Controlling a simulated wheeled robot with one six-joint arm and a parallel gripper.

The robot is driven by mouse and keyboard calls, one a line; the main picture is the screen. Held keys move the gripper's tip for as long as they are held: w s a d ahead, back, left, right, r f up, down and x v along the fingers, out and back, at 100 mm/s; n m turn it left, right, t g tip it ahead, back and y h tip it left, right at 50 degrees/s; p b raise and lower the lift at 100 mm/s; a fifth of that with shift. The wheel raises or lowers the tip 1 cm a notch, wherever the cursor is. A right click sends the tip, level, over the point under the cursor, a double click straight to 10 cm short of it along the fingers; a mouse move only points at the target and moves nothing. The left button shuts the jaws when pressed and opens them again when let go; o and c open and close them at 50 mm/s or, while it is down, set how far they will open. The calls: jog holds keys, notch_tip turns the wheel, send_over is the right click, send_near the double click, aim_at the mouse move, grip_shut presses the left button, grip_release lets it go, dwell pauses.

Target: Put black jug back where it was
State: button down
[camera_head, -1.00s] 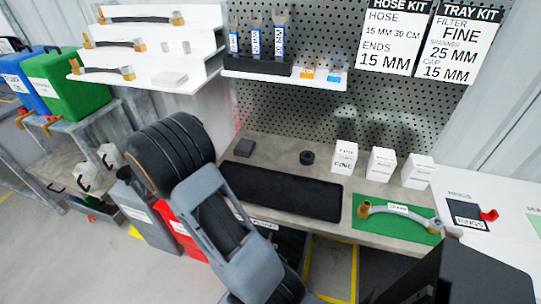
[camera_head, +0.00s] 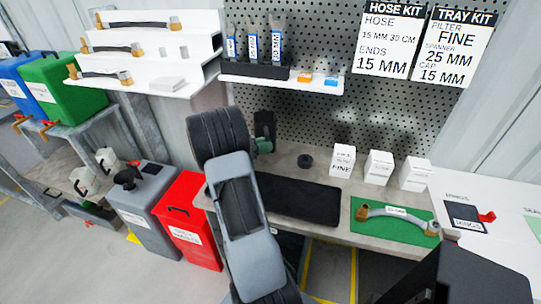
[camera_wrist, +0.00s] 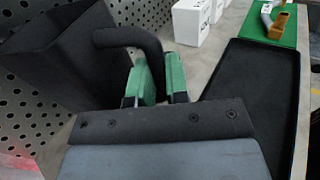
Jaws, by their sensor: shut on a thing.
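The black jug (camera_wrist: 60,60) fills the left of the wrist view, with its curved handle (camera_wrist: 135,38) reaching toward my green-tipped gripper (camera_wrist: 158,82). My gripper is shut on the handle. In the head view, the jug (camera_head: 264,122) shows as a narrow dark shape behind my arm, by the pegboard. My arm hides most of the jug. I cannot tell whether its base touches the bench.
A black tray (camera_head: 298,198) lies on the bench, with a small black ring (camera_head: 305,161) behind it. White boxes (camera_head: 379,167) and a green mat (camera_head: 362,227) with a hose lie to the right. Grey (camera_head: 150,205) and red (camera_head: 190,225) bins stand at the left.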

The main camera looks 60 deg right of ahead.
jog(key=shift+s+d+f, duration=0.15)
jog(key=shift+d+f, duration=0.2)
jog(key=shift+f, duration=0.6)
jog(key=shift+s+d+f, duration=0.15)
jog(key=shift+d+f, duration=0.15)
jog(key=shift+f, duration=0.6)
jog(key=shift+s+d+f, duration=0.15)
jog(key=shift+d+f, duration=0.2)
jog(key=shift+f, duration=0.6)
jog(key=shift+f, duration=0.1)
jog(key=shift+f, duration=0.1)
jog(key=c, duration=1.1)
grip_release()
